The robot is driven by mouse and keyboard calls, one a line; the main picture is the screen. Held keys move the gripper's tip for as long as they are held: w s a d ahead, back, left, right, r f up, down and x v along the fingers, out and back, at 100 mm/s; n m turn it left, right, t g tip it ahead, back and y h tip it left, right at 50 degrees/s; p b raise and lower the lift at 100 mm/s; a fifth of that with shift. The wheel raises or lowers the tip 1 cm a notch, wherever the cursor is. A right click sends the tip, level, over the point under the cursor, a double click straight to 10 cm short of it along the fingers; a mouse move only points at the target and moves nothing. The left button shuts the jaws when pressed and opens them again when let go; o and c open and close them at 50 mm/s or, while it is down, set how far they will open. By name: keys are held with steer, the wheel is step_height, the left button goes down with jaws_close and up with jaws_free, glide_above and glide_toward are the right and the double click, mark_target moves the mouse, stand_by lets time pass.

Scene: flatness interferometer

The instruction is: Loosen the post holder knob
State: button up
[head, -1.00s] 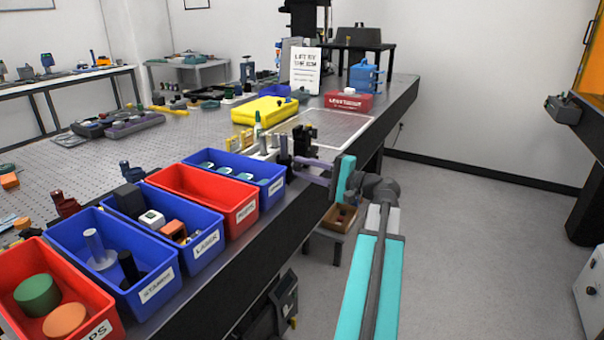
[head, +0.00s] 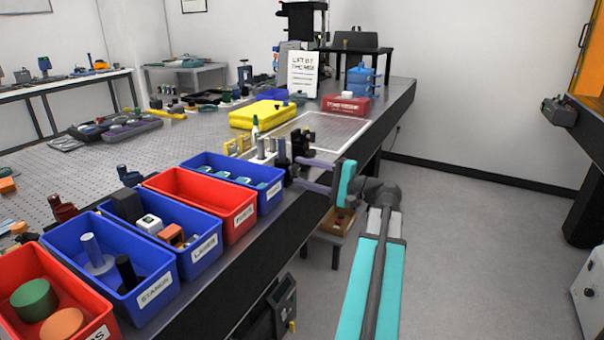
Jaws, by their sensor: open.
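My gripper (head: 297,173) is at the near edge of the optical table, just right of the bin row. Its two purple-grey fingers point left and stand apart, open with nothing seen between them. Beside the fingertips stand several short posts or post holders (head: 271,150), some silver and some dark. A black mount (head: 304,144) rises just behind the fingers. The post holder knob is too small or hidden to make out, so I cannot tell whether the fingers touch it.
Blue and red bins line the table edge, the nearest to my gripper being a blue bin (head: 268,194). A yellow case (head: 262,113), a red box (head: 346,103) and a white sign (head: 303,73) stand farther back. The floor (head: 480,235) at right is clear.

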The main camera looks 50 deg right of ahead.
steer(key=v, duration=1.3)
stand_by(0.4)
